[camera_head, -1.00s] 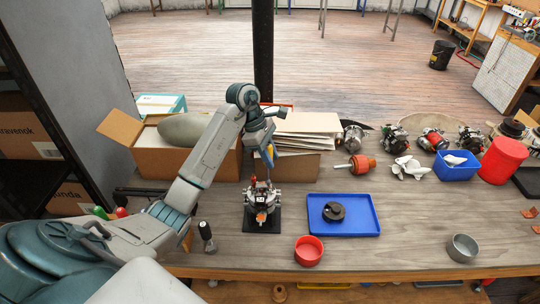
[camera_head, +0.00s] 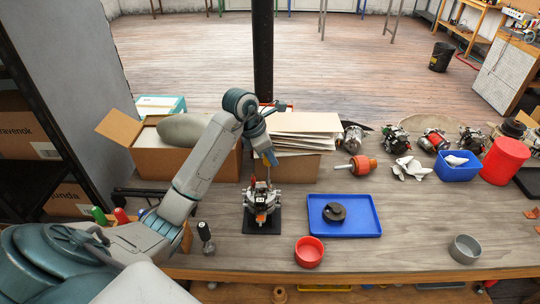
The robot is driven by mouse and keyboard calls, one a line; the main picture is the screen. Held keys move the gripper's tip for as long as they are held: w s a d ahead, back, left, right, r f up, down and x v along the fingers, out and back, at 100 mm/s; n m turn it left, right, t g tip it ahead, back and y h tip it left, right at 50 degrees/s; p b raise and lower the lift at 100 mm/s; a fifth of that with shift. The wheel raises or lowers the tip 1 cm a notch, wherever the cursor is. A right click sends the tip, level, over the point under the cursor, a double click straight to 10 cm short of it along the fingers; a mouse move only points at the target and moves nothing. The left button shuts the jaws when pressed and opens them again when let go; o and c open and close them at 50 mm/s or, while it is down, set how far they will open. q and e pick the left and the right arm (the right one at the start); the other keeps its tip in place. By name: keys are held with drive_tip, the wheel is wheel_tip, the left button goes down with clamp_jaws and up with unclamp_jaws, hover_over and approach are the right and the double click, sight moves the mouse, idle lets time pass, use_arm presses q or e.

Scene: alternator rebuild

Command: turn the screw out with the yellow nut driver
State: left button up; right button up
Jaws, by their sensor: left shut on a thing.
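The alternator (camera_head: 262,207) stands on a black base plate (camera_head: 262,226) on the workbench. My left gripper (camera_head: 267,151) is above it, shut on the yellow nut driver (camera_head: 271,157), of which only a small part of the handle shows. The driver points down toward the top of the alternator. The screw is too small to make out, and I cannot tell whether the driver tip touches it. My right gripper is not in view.
A blue tray (camera_head: 368,230) with a dark round part (camera_head: 334,212) lies right of the alternator. A red bowl (camera_head: 309,251) and a grey bowl (camera_head: 465,248) stand near the front edge. A black-handled tool (camera_head: 205,234) stands left. Boxes (camera_head: 185,163) crowd behind.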

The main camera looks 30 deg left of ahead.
use_arm(q)
drive_tip(key=n, duration=0.2)
drive_tip(key=n+t+y, duration=0.1)
drive_tip(key=n, duration=0.1)
drive_tip(key=shift+n+y, duration=0.3)
drive_tip(key=shift+w+a+n+y, duration=0.15)
drive_tip(key=shift+n+y, duration=0.35)
drive_tip(key=shift+n, duration=0.8)
drive_tip(key=shift+a+n+y, duration=0.1)
drive_tip(key=shift+n+y, duration=0.5)
drive_tip(key=shift+n, duration=0.9)
drive_tip(key=shift+r, duration=0.1)
